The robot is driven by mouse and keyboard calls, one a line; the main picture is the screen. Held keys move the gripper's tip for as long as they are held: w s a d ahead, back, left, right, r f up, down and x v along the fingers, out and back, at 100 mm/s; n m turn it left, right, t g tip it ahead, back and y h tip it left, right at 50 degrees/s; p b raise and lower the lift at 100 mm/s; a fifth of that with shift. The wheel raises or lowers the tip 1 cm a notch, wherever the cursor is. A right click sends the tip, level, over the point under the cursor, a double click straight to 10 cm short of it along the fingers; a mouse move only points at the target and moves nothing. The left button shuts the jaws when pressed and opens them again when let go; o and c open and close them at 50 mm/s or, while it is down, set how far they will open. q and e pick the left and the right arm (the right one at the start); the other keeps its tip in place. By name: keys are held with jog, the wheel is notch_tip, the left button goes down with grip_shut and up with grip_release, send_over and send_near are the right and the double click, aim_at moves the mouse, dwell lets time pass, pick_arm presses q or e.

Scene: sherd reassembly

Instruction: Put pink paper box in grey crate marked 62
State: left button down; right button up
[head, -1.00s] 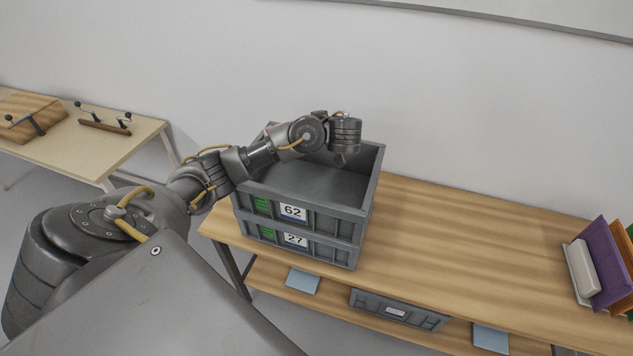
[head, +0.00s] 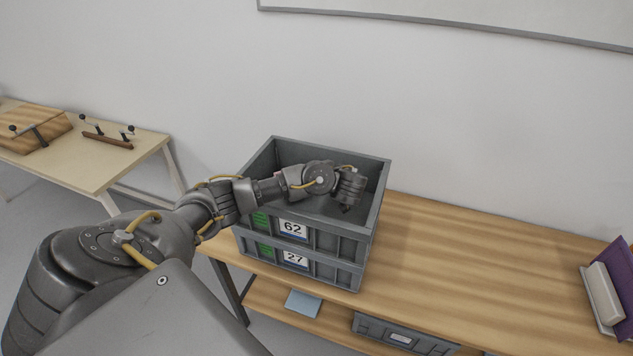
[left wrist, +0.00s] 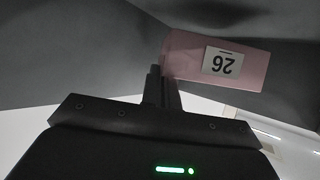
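The pink paper box (left wrist: 190,62) shows in the left wrist view with a white label reading 26, upside down there. My left gripper (left wrist: 163,80) has its two fingers close together at one end of the box and looks shut on its edge. In the head view my left gripper (head: 345,209) points down inside the grey crate marked 62 (head: 325,241), and the box cannot be made out clearly there. Dark grey crate walls surround the box in the wrist view. My right gripper is not in view.
Crate 62 stands on a grey crate marked 27 (head: 325,272) on a wooden table (head: 470,255). The table is clear to the right, up to a pale block and a purple panel (head: 612,262). Another grey crate (head: 430,344) sits on the lower shelf. A side table (head: 95,165) stands left.

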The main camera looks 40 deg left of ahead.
pick_arm(q)
jog(key=shift+f+p, duration=0.3)
jog(key=shift+f, duration=1.55)
jog(key=shift+s+f, duration=0.1)
jog(key=shift+f, duration=0.05)
jog(key=c, duration=1.7)
grip_release()
